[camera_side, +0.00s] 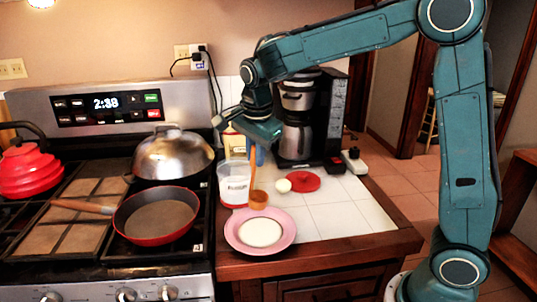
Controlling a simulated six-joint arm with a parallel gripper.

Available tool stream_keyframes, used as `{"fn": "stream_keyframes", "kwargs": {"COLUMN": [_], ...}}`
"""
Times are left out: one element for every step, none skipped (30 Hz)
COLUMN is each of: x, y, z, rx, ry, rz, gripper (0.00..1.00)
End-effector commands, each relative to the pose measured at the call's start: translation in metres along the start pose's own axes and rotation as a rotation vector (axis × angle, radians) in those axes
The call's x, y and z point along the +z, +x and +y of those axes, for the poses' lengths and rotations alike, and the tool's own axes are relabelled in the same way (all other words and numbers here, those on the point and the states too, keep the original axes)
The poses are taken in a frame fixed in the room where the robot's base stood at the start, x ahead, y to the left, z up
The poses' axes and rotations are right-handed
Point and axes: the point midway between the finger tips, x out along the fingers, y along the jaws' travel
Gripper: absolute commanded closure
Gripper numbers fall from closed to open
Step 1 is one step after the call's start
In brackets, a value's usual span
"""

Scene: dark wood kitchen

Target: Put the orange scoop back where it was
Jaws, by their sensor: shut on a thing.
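The orange scoop (258,199) hangs upright with its cup down and its handle up. My gripper (256,146) is shut on the top of the handle. The scoop's cup is in front of and just right of a clear tub (234,184) with white contents and a red base. A pink plate (233,238) with a white round patch in it lies nearer the counter's front edge, below the scoop in the picture. I cannot tell whether the cup touches the counter.
A red lid (303,181) and a small pale round thing (283,186) lie right of the scoop. A coffee maker (297,120) stands behind. The stove with a red pan (155,216) and domed pan (172,155) is left. White tiles (340,215) at right are clear.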

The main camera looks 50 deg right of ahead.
Motion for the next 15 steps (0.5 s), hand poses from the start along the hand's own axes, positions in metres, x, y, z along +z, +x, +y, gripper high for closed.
{"fn": "stream_keyframes", "kwargs": {"x": [-0.002, -0.003, -0.004, -0.004, -0.005, -0.007, -0.008, -0.009, -0.011, -0.012, -0.013, -0.016, -0.017, -0.019, -0.021], "y": [0.0, 0.0, 0.0, 0.0, 0.0, -0.001, -0.001, -0.001, -0.001, -0.001, -0.001, -0.002, -0.002, -0.002, -0.003], "z": [-0.004, -0.006, -0.009, -0.011, -0.014, -0.017, -0.019, -0.022, -0.025, -0.027, -0.029, -0.033, -0.035, -0.036, -0.039], "rx": [-0.004, -0.006, -0.009, -0.011, -0.015, -0.018, -0.021, -0.024, -0.028, -0.031, -0.034, -0.038, -0.041, -0.044, -0.047], "ry": [-0.036, -0.064, -0.104, -0.135, -0.168, -0.211, -0.246, -0.281, -0.326, -0.361, -0.396, -0.441, -0.475, -0.51, -0.554], "rz": [-0.007, -0.012, -0.02, -0.025, -0.032, -0.039, -0.045, -0.051, -0.059, -0.065, -0.07, -0.078, -0.083, -0.089, -0.095], "gripper": [1.0, 1.0, 1.0, 1.0, 1.0, 1.0, 1.0, 1.0, 1.0, 1.0, 1.0, 1.0, 1.0, 1.0, 1.0]}}
